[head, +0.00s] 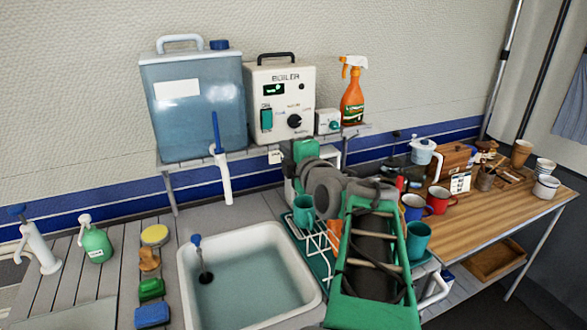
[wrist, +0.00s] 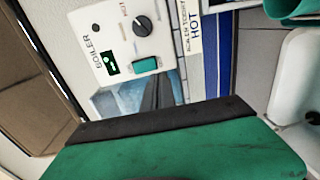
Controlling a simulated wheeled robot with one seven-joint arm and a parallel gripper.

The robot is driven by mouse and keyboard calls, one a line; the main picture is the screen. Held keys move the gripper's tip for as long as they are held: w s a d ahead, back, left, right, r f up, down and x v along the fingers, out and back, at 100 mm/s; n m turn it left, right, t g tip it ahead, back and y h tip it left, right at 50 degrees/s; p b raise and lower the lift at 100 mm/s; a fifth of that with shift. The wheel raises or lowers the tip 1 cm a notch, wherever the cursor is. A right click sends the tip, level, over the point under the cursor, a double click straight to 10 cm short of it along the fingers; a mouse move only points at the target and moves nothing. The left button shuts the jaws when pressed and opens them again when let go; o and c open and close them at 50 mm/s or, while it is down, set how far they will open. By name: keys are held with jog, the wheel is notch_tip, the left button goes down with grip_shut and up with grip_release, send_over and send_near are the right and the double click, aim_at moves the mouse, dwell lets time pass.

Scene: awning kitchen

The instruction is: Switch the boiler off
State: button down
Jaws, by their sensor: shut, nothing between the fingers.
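The boiler (head: 282,80) is a white box with a black handle, standing on the wall shelf. Its front has a lit green display (head: 274,90), a green rocker switch (head: 266,119) and a black knob (head: 294,121). The wrist view shows the panel turned sideways, with the switch (wrist: 145,65), knob (wrist: 143,25) and display (wrist: 110,62) unobstructed. My gripper (head: 303,150) is shut and empty, just below the boiler's front. In the wrist view its green and black end (wrist: 165,122) fills the bottom, apart from the switch in the picture. Switch position cannot be told.
A blue water tank (head: 195,105) stands left of the boiler, with a tap (head: 222,170) below. A small white box (head: 328,122) and an orange spray bottle (head: 352,100) are right of it. Below are a sink (head: 245,285), a wire rack (head: 315,240) and mugs (head: 440,200).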

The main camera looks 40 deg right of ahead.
jog(key=v, duration=0.4)
jog(key=shift+a+f+b, duration=0.25)
jog(key=shift+f+b, duration=0.1)
jog(key=shift+f, duration=0.05)
jog(key=a+f+m+g+y+p, duration=0.3)
jog(key=a+f+m+g+y, duration=0.15)
jog(key=a+f, duration=0.65)
jog(key=s+a+f+m+g+p, duration=0.1)
jog(key=s+a+f+m+g, duration=0.2)
jog(key=s+a+m+g, duration=0.1)
jog(key=s+a+f+m+g+p, duration=0.2)
jog(key=s+a+f+m+g, duration=0.2)
jog(key=s+a, duration=0.5)
jog(key=shift+a+f+m+g, duration=0.35)
jog(key=shift+a+m, duration=0.05)
jog(key=shift+m, duration=0.85)
jog(key=c, duration=2.2)
grip_release()
